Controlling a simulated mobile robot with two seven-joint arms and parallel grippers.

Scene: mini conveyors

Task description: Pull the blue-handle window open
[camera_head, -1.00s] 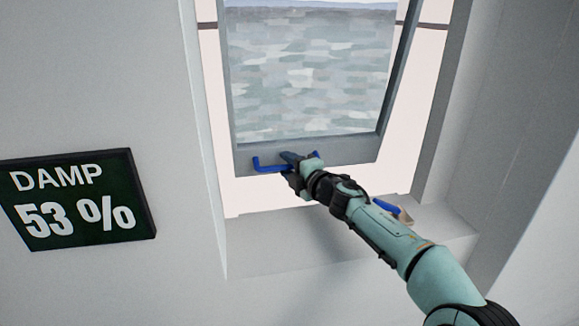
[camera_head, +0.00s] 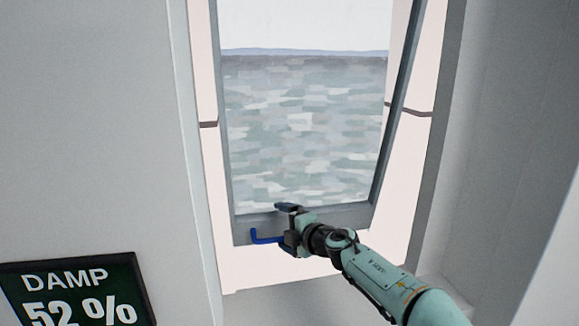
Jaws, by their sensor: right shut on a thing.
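The window sash (camera_head: 345,217) is a grey frame around a pane (camera_head: 300,130) that shows water and a pale sky. It looks tilted within the wall opening, with pale strips showing at its sides and below its lower rail. The blue handle (camera_head: 262,238) is on the lower rail; its left end shows, and the rest is hidden by my right gripper. My right gripper (camera_head: 287,223) is shut on the handle, its arm coming in from the lower right. My left gripper is not in view.
A dark sign (camera_head: 75,285) reading "DAMP 52 %" is on the wall to the left, cut off by the picture's lower edge. Grey walls of the window recess (camera_head: 490,140) stand to the right. A ledge shows below the window.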

